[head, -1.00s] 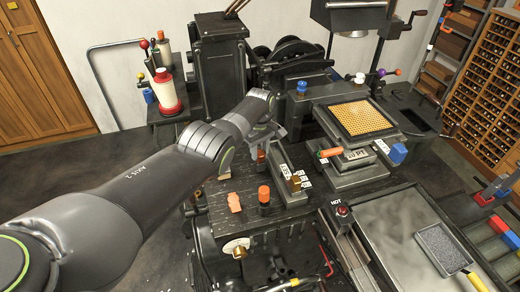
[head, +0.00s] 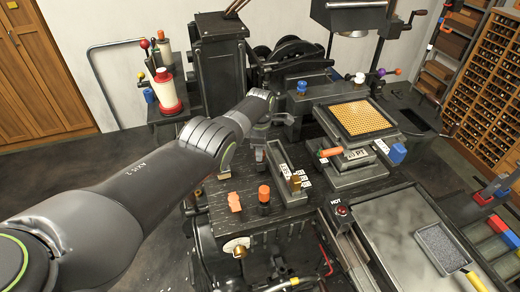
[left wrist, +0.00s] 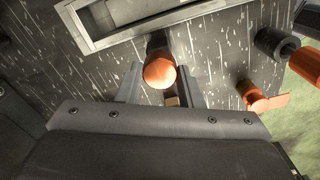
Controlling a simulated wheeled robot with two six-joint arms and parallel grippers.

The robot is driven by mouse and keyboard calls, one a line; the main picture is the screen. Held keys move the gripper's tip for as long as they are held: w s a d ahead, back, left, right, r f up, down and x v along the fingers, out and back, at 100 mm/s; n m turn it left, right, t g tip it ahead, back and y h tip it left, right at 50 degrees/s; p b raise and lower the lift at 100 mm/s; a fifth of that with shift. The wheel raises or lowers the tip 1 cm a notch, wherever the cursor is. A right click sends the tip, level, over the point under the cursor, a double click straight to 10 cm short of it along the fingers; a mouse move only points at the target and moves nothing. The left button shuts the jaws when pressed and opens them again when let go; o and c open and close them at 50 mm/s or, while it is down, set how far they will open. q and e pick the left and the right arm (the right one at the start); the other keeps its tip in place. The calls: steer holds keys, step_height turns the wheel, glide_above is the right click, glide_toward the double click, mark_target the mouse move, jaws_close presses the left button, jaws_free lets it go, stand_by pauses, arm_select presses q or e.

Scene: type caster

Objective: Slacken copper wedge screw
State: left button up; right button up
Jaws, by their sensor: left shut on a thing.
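The copper wedge screw (left wrist: 160,72) shows in the left wrist view as a round copper-orange end on a dark shaft, beside a long metal channel. My left gripper (left wrist: 160,82) is shut on it, with one finger on each side. In the head view my left gripper (head: 260,152) reaches down at the left end of the channel (head: 284,163), and it hides the screw there. My right gripper is in neither view.
An orange piece (head: 234,202) and an orange-capped black cylinder (head: 264,194) stand near the front edge of the dark bench. A small wooden block (head: 224,176) is close to my left arm. An orange-handled block (head: 331,152) lies right of the channel.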

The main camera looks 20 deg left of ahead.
arm_select(q)
steer(key=shift+n, duration=0.3)
stand_by(0.4)
steer(key=o, duration=1)
steer(key=shift+c, duration=0.2)
steer(key=shift+r+p, duration=0.45)
step_height(320, 180, up, 5)
steer(key=p, duration=0.3)
step_height(320, 180, up, 11)
steer(key=b, duration=0.1)
steer(key=shift+r+b, duration=0.2)
steer(key=shift+b, duration=0.1)
